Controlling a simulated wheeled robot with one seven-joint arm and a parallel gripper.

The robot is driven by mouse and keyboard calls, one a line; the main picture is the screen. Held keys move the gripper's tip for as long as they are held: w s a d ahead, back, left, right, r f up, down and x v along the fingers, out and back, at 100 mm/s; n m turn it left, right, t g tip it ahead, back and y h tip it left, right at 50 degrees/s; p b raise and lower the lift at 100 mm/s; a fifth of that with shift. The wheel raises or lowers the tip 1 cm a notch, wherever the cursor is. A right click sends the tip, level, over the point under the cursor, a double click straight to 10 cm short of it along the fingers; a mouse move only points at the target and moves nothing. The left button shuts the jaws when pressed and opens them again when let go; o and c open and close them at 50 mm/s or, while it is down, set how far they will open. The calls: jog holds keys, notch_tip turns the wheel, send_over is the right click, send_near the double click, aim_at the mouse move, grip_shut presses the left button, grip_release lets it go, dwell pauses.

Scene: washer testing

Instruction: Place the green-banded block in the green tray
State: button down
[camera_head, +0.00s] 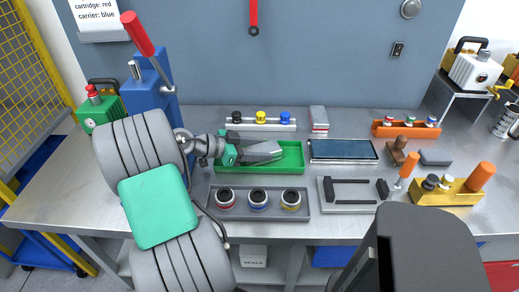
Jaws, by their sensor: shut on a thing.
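The green tray (290,166) lies on the grey bench, left of the bench's middle. My gripper (264,152) reaches in from the left, low over the left and middle part of the tray. It is shut on a grey piece, taken to be the green-banded block; its outline merges with the fingers and no green band can be made out on it. Whether the piece touches the tray floor cannot be told. No other green-banded block shows on the bench.
A grey block with a red band (319,119) stands behind the tray. A rack with black, yellow and blue knobs (260,125) is at the back. A grey ring holder (258,212) lies in front, a dark-screened tablet (343,150) right. A blue lever press (150,90) stands left.

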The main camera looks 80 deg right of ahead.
jog(key=c, duration=0.9)
grip_release()
jog(key=shift+w+a+r, duration=0.15)
jog(key=shift+w+r, duration=0.05)
jog(key=shift+w, duration=0.05)
jog(key=p+v, duration=0.2)
jog(key=v, duration=0.1)
jog(key=p+v, duration=0.2)
jog(key=v, duration=0.1)
jog(key=r+p+v, duration=0.1)
jog(key=p+v, duration=0.2)
jog(key=v, duration=0.1)
jog(key=shift+s, duration=0.1)
jog(key=shift+w+a+p, duration=0.25)
jog(key=shift+w+p, duration=0.1)
jog(key=shift+p, duration=0.1)
jog(key=shift+w+a+f, duration=0.1)
jog(key=shift+w+a, duration=0.1)
jog(key=shift+w, duration=0.05)
jog(key=shift+f, duration=0.1)
